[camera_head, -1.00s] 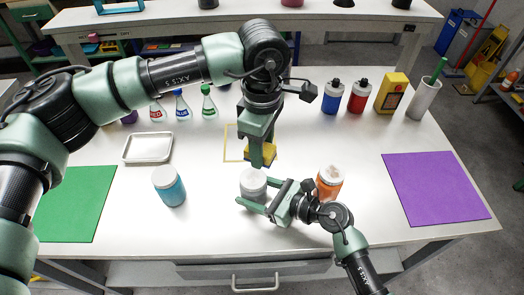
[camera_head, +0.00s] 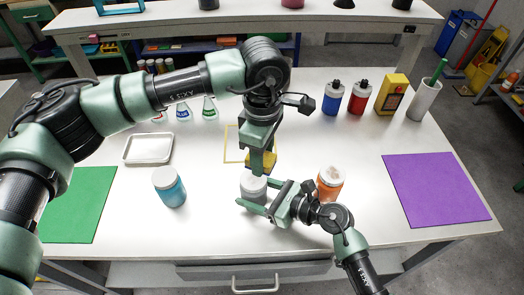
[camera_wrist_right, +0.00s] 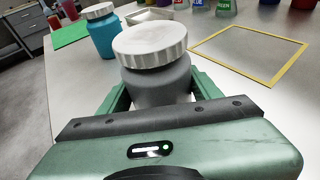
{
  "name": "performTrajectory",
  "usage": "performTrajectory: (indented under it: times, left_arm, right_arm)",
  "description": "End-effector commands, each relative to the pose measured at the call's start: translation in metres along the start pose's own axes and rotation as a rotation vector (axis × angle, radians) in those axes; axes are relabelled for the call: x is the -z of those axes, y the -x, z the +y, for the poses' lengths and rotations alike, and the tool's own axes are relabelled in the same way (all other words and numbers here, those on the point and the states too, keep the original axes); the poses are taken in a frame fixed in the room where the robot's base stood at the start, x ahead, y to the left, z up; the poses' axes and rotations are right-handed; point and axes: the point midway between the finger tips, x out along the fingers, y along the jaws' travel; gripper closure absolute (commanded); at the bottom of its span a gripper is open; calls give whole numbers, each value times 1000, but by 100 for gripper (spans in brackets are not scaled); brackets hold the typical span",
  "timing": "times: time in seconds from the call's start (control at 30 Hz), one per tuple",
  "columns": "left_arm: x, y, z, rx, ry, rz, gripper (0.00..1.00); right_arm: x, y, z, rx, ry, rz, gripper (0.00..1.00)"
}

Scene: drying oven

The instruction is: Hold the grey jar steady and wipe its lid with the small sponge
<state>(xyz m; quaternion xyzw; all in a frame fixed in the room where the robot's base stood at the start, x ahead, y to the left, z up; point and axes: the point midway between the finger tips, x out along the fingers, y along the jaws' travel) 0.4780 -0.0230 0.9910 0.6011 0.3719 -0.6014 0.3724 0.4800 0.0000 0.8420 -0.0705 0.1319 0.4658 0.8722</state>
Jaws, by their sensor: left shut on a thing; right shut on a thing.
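The grey jar (camera_head: 253,191) stands upright on the table in the head view, with a whitish lid. In the right wrist view the jar (camera_wrist_right: 155,88) sits between my right gripper's fingers, and its lid (camera_wrist_right: 150,45) is bare. My right gripper (camera_head: 262,201) is shut on the jar's body from the right. My left gripper (camera_head: 260,165) points down, just behind and above the jar, shut on the small yellow sponge (camera_head: 269,162). The fingers hide part of the sponge. I cannot tell from the head view whether the sponge touches the lid.
A blue jar (camera_head: 170,188) stands to the left and an orange jar (camera_head: 329,185) close behind my right gripper. A yellow outline (camera_wrist_right: 250,50) lies behind the grey jar. A metal tray (camera_head: 148,148), green mat (camera_head: 78,205) and purple mat (camera_head: 436,188) lie farther out. Bottles stand at the back.

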Motion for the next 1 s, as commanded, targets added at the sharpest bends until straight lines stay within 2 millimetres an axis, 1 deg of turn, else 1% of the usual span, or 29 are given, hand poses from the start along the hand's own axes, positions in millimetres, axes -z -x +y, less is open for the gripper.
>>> performTrajectory:
  times: [0.03,0.47,0.53,0.57,0.6,0.7,0.93,1.0]
  left_arm:
    - [0,-5,0,2,0,-1,98]
    - [0,-44,-1,3,1,0,98]
    - [0,-57,-1,4,1,-1,98]
    - [4,-53,-1,-1,1,0,98]
    - [8,-52,-3,0,2,0,98]
    - [16,-57,-8,2,2,0,98]
    - [35,-56,-17,2,3,1,98]
    - [26,-55,-13,1,-1,0,98]
  right_arm:
    - [1,0,0,0,0,2,77]
    - [1,0,0,0,0,2,77]
    - [1,0,0,0,0,2,77]
    - [1,0,0,0,0,2,77]
    - [1,0,0,0,-1,2,77]
    - [1,0,0,0,-1,2,77]
    - [1,0,0,0,-1,2,77]
    - [1,0,0,0,-1,2,77]
